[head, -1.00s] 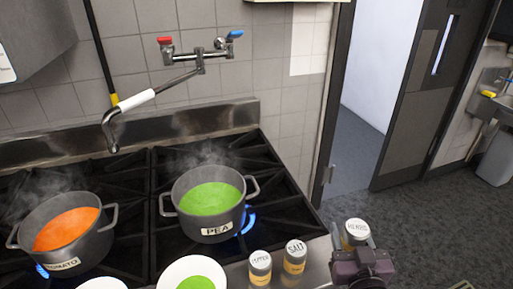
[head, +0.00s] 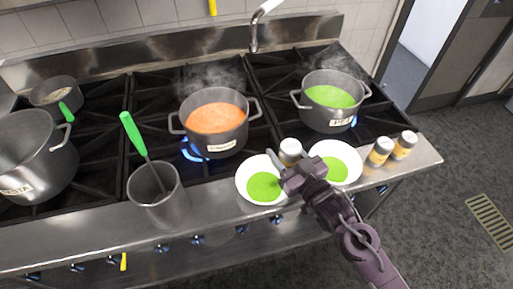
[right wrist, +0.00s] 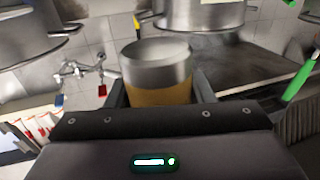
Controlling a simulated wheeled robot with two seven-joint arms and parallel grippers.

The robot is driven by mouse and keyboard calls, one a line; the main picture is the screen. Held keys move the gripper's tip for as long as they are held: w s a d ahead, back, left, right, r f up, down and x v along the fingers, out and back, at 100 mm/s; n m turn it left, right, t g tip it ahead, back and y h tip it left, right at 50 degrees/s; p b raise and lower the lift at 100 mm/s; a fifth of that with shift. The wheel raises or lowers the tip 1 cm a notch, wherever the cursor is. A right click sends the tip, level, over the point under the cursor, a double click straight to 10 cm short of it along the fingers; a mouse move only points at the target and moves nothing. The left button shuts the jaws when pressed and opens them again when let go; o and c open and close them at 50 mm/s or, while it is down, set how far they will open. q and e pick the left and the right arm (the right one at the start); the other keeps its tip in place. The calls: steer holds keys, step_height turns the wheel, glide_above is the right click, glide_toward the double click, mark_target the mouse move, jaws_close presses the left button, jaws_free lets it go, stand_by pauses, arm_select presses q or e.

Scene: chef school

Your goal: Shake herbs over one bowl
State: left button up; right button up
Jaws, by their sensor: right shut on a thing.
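My right gripper (head: 288,166) is shut on the herbs jar (head: 290,149), which has a silver end and a golden band. In the head view the jar shows between the two white bowls, by the left bowl's right rim. The left bowl (head: 243,182) and the right bowl (head: 356,164) each hold green soup. My right gripper partly covers the right bowl's left edge. I see no herbs falling. My left gripper is out of view.
A tomato pot (head: 232,137) and a pea pot (head: 330,120) steam on the stove behind the bowls. Two shakers (head: 380,151) (head: 404,144) stand right of the bowls. A steel container (head: 158,200) with a green-handled utensil (head: 133,133) stands left of them.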

steer(key=s+a+f+n+g+y+p, duration=0.1)
steer(key=a+f+n+g+y+p, duration=0.15)
steer(key=a+n+g+y, duration=0.3)
arm_select(q)
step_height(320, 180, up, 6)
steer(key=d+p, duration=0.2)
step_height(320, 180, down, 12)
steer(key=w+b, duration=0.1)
steer(key=b, duration=1.1)
arm_select(e)
steer(key=w+d+r+n+t+h, duration=0.1)
steer(key=d+r+n+t+h, duration=0.2)
steer(key=n+h, duration=0.9)
steer(key=d+r+n, duration=0.1)
steer(key=r+n, duration=0.1)
steer(key=shift+w+n+h, duration=0.35)
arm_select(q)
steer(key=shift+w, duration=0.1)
arm_select(e)
steer(key=shift+t, duration=0.25)
